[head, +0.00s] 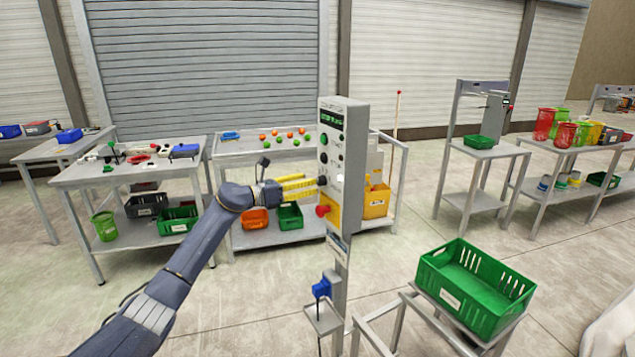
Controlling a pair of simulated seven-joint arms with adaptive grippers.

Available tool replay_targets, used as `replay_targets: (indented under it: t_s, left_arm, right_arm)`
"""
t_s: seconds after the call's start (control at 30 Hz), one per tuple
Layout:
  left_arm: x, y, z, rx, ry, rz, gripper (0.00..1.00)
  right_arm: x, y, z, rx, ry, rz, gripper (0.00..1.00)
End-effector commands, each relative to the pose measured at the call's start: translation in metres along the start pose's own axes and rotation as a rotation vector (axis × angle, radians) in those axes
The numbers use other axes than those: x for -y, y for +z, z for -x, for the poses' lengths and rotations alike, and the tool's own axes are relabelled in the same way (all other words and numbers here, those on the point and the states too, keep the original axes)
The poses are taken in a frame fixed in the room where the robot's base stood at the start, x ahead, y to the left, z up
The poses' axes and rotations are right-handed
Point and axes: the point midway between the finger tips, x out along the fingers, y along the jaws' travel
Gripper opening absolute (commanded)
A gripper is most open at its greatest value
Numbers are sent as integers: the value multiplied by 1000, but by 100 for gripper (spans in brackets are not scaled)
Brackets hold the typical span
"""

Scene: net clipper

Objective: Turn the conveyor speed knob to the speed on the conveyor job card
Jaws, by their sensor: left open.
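A grey control panel (343,145) stands upright on a post in the middle of the head view. It has a dark display with green characters (331,118), several round controls down its face and a red button (322,211) low on its left side. My left gripper (314,184) has yellow fingers. It is open and reaches from the left to the panel's lower face, beside a small dark knob (322,181). I cannot tell whether the fingers touch the knob or which way it points. A small pale card (339,246) is on the post below the panel; its text is unreadable.
A green crate (478,288) sits on a metal stand at the lower right. Behind the panel is a bench (232,152) with orange and green balls. Another bench with tools stands at the left. The floor between post and right benches is mostly clear.

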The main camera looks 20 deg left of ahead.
Motion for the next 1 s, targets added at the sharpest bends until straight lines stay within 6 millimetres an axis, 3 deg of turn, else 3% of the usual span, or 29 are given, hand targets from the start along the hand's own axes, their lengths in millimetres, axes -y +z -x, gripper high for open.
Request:
replay_targets:
  t_s: [0.3,0.8,1.0]
  left_arm:
    - [0,0,-33,0,0,0,51]
    - [0,0,-40,-1,0,0,52]
    - [0,0,-39,0,0,0,29]
  right_arm:
    - [-1,0,0,0,1,1,44]
    - [-2,1,0,1,2,1,44]
    - [-2,1,0,1,2,1,44]
